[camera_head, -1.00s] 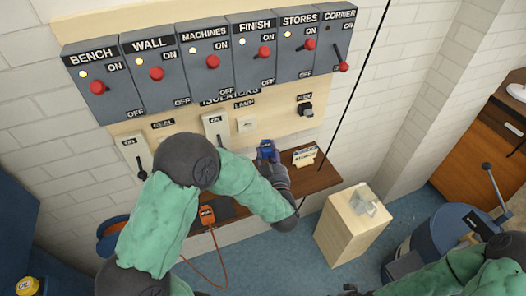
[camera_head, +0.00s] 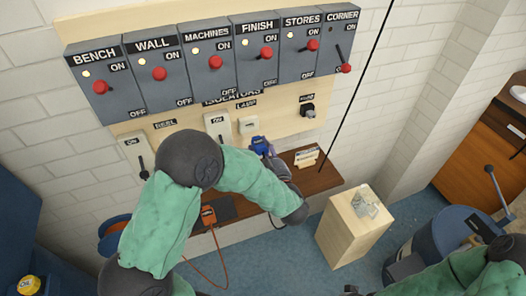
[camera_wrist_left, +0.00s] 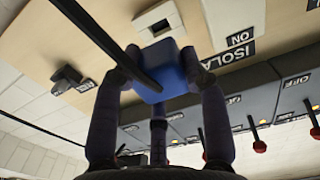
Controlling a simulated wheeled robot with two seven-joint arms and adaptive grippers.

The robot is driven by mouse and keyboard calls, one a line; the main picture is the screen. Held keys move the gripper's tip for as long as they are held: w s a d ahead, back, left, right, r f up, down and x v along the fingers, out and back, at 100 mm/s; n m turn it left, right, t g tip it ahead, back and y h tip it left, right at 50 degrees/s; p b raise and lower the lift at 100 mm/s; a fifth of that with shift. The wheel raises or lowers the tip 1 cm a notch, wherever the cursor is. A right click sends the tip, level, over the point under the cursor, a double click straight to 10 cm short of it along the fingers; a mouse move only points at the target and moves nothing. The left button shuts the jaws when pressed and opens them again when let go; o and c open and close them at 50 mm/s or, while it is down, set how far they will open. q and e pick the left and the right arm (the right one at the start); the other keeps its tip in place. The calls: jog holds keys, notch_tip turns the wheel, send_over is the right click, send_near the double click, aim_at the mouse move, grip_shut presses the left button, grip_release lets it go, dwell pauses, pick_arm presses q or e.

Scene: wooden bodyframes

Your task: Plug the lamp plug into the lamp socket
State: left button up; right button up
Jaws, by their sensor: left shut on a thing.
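The blue lamp plug (camera_head: 260,146) is held between the fingers of my left gripper (camera_head: 266,151), in front of the wall board. The white lamp socket (camera_head: 248,125) is just above and left of the plug in the head view, under the LAMP label. In the left wrist view, the plug (camera_wrist_left: 168,66) sits between the fingertips of the left gripper (camera_wrist_left: 163,72). The socket (camera_wrist_left: 157,20) is directly beyond it, its lower part covered by the plug. I cannot tell whether they touch. My right gripper is not in view.
Grey isolator boxes (camera_head: 214,62) with red-knobbed levers line the board above. A black socket (camera_head: 308,111) is to the right. An orange plug (camera_head: 208,215) is at the brown shelf (camera_head: 318,182) below. A dark cord (camera_wrist_left: 100,38) crosses the wrist view to the plug.

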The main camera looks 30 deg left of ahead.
aim_at(256, 137)
pick_arm(q)
jog(key=shift+x, duration=2.3)
jog(key=shift+x, duration=1.5)
dwell(0.5)
jog(key=o, duration=1.4)
jog(key=shift+c, duration=0.2)
jog(key=shift+s+d, duration=0.1)
jog(key=v, duration=1.1)
jog(key=shift+s+d, duration=0.25)
jog(key=shift+d, duration=0.05)
